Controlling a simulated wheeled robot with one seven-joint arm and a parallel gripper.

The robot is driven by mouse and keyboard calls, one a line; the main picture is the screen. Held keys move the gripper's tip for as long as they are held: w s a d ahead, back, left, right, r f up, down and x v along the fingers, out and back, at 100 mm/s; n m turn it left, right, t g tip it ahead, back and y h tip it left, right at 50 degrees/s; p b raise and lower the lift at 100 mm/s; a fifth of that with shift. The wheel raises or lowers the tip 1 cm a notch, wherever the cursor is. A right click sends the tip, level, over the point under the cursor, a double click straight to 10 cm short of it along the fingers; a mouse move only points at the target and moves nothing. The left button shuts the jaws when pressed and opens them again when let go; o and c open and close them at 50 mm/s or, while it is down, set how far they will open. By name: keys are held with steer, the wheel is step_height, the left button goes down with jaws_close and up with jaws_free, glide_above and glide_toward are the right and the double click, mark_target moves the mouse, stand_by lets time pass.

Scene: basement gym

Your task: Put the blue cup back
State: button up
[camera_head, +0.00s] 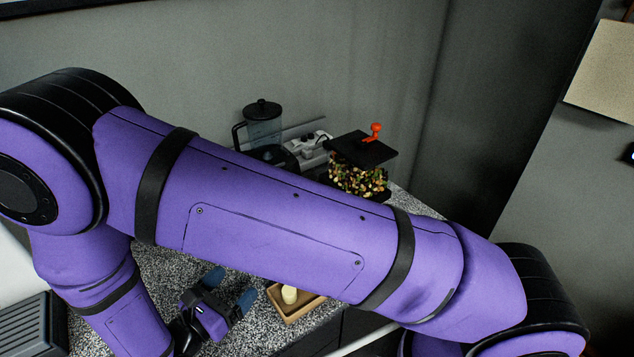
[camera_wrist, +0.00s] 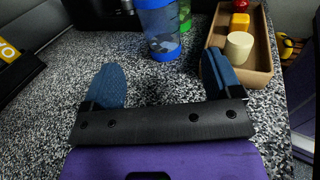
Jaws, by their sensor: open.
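The blue cup (camera_wrist: 160,30) is see-through and stands upright on the speckled counter in the wrist view, with its top cut off by the frame edge. It is ahead of my gripper (camera_wrist: 163,80), roughly in line with the gap between the fingers and apart from them. My gripper is open and empty, low over the counter. It also shows in the head view (camera_head: 229,288), where my arm hides the cup. A green cup (camera_wrist: 185,14) stands just behind the blue one.
A shallow wooden tray (camera_wrist: 262,72) to the right holds a cream cylinder (camera_wrist: 239,47), a yellow block (camera_wrist: 239,23) and a red object (camera_wrist: 240,5). A blender (camera_head: 262,125) and a dark-lidded container of mixed pieces (camera_head: 358,178) stand at the back. Speckled counter lies clear around my fingers.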

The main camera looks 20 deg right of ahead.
steer(key=shift+r, duration=0.1)
steer(key=w+d+r+m+g+y, duration=0.1)
steer(key=d+r+m+g+y, duration=0.2)
steer(key=d+r+m+g, duration=0.45)
steer(key=w+d+r+m+g+y, duration=0.25)
steer(key=d+r+m, duration=0.25)
steer(key=d+r, duration=0.65)
steer(key=s+d+r+m+t+y, duration=0.2)
steer(key=s+d+r+m+y, duration=0.2)
steer(key=r, duration=0.5)
steer(key=s+d+r+m+t+y, duration=0.3)
steer(key=s+d+r+m+y, duration=0.2)
steer(key=s+r+m, duration=0.3)
steer(key=shift+s+d+r, duration=0.6)
steer(key=shift+s, duration=0.75)
steer(key=shift+y, duration=0.25)
